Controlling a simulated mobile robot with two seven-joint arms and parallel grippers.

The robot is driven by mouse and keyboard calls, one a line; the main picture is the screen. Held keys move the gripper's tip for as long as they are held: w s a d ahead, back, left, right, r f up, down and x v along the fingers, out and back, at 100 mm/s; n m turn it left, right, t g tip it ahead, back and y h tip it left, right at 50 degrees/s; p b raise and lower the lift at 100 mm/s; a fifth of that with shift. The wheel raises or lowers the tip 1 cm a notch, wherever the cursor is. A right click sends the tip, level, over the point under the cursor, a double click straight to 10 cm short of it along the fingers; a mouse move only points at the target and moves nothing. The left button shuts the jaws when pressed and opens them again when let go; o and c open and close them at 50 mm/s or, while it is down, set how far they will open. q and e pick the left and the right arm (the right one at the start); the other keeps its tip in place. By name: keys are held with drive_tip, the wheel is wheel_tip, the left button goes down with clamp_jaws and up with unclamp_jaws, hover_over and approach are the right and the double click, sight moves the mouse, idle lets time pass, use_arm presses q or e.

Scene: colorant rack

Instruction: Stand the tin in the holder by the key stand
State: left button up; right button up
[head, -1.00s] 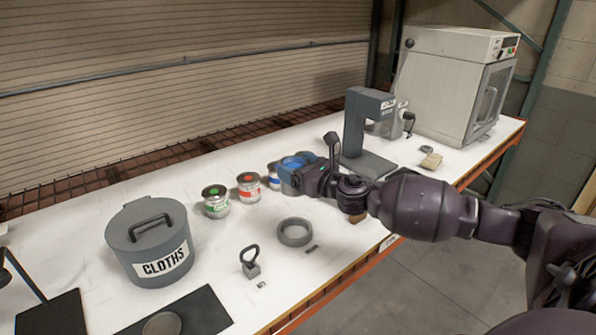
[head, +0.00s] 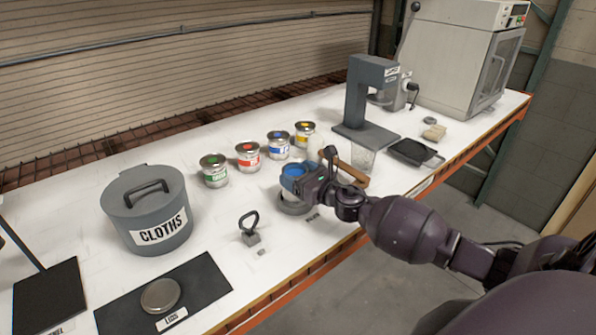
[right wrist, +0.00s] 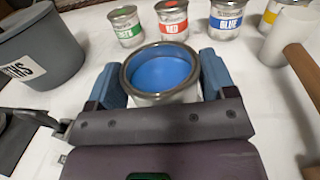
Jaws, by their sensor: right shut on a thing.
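My right gripper (head: 293,176) is shut on a tin, one finger on each side of it. In the right wrist view the tin (right wrist: 162,72) is upright, with a metal rim and blue inside, between the blue-grey fingers. The holder (head: 291,207) is a low grey ring on the white bench. The tin is over the ring's place, its pale side (head: 288,194) just above the ring's front wall. I cannot tell whether its base is inside the ring or above it. The key stand (head: 250,231), a grey block with a loop, stands left of the ring. My left gripper is not in view.
Green (head: 213,170), red (head: 248,157), blue (head: 279,145) and yellow (head: 305,134) labelled tins stand behind. A wooden-handled mallet (head: 350,172) lies right of the gripper. A grey CLOTHS bin (head: 147,215) stands left; a dark LIDS mat (head: 205,285) lies in front.

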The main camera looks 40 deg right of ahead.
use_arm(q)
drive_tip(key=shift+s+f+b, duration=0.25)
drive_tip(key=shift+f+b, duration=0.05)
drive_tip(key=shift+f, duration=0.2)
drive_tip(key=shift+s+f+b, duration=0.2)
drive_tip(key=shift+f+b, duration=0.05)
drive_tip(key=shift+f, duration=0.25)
use_arm(e)
drive_tip(key=shift+f, duration=1.7)
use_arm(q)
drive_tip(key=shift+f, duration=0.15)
use_arm(e)
drive_tip(key=shift+f, duration=0.15)
drive_tip(key=o, duration=1)
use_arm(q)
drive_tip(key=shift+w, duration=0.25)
use_arm(e)
drive_tip(key=shift+o, duration=0.2)
drive_tip(key=shift+s, duration=0.25)
drive_tip(key=b+v, duration=0.1)
drive_tip(key=v, duration=0.9)
drive_tip(key=shift+s+d, duration=0.1)
drive_tip(key=shift+s, duration=0.3)
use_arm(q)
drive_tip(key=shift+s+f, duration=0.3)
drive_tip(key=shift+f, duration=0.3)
use_arm(e)
drive_tip(key=shift+s+d, duration=0.1)
drive_tip(key=shift+s, duration=0.25)
